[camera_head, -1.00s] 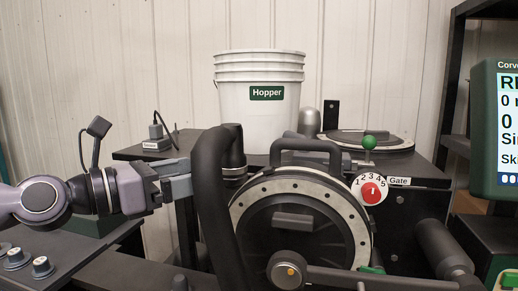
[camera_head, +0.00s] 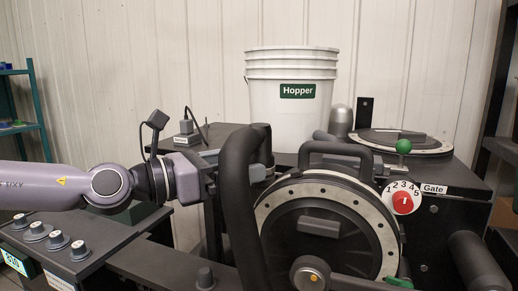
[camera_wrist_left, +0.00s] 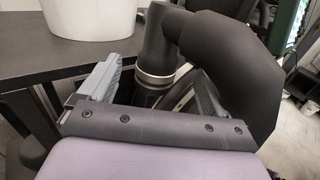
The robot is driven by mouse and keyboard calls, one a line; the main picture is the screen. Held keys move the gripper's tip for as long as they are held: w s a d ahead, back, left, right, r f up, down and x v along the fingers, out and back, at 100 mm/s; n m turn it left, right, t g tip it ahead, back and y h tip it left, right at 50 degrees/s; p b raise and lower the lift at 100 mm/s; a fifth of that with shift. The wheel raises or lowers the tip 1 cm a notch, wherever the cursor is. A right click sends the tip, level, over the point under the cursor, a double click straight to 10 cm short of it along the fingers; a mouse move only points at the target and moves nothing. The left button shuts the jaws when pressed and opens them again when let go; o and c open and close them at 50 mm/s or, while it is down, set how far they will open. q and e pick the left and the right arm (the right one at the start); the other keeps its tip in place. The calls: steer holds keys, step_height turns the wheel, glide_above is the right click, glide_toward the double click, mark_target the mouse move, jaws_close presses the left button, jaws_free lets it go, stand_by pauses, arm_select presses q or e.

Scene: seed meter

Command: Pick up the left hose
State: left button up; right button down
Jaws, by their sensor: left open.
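The left hose is a thick black hose (camera_head: 238,200) in front of the seed meter, bending over at its top to a dark end cuff below the Hopper bucket. It also shows in the left wrist view (camera_wrist_left: 232,70), where the cuff has a pale ring. My left gripper (camera_head: 262,170) reaches in from the left at the cuff. In the left wrist view my left gripper (camera_wrist_left: 152,88) is open, with one grey finger on each side of the cuff. Gaps show between the fingers and the cuff. The right gripper is not in view.
The white Hopper bucket (camera_head: 290,95) stands behind the hose. The round meter housing (camera_head: 378,235) with a handle and a red gate dial (camera_head: 402,203) is right of the hose. Several knobs (camera_head: 80,250) sit on a panel below my arm. A small sensor box (camera_head: 187,139) stands behind it.

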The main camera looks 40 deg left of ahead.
mark_target(244, 161)
arm_select(q)
steer(key=shift+p+x, duration=0.7)
steer(key=shift+x, duration=1.65)
steer(key=shift+a, duration=0.1)
steer(key=shift+r, duration=0.1)
steer(key=c, duration=1.2)
steer(key=shift+c, duration=0.2)
